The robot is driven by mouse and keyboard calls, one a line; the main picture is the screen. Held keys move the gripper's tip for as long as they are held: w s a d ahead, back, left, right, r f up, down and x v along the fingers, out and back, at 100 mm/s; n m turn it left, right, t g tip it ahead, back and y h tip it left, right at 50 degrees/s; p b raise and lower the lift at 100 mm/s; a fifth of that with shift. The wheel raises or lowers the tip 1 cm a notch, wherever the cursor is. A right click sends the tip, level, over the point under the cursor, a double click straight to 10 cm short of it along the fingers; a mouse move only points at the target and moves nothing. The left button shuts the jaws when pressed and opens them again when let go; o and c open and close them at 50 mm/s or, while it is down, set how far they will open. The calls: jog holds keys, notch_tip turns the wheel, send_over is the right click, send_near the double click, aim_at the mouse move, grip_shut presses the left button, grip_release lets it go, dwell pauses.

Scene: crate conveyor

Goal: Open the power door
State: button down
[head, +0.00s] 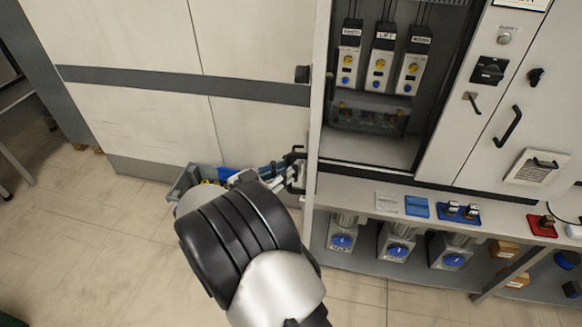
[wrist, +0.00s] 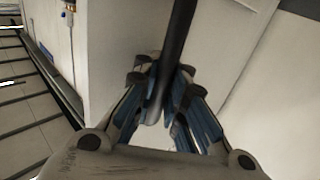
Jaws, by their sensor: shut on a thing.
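The power door (head: 319,95) is a pale panel seen nearly edge-on at the left side of the open cabinet bay (head: 375,150), so it stands swung out. A black handle (head: 298,152) shows low on its left face. My gripper (head: 287,172) is at this handle, partly hidden behind my arm. In the wrist view, the blue-padded fingers of my gripper (wrist: 168,115) are shut on the dark bar of the handle (wrist: 180,40).
Inside the bay hang white drive modules (head: 380,60). To the right is a closed panel with switches and handles (head: 510,125). A shelf (head: 360,190) with motors beneath runs below. A grey bin (head: 183,182) lies left of my gripper. Floor at left (head: 90,220) is clear.

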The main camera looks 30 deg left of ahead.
jog(key=shift+s+d+f, duration=0.1)
jog(key=shift+s+f, duration=0.05)
jog(key=shift+f, duration=0.15)
jog(key=c, duration=1.8)
grip_release()
jog(key=shift+s+r, duration=0.2)
jog(key=shift+s, duration=0.05)
jog(key=shift+o, duration=1)
jog(key=shift+w+r, duration=0.1)
jog(key=shift+w, duration=0.05)
jog(key=v, duration=1.2)
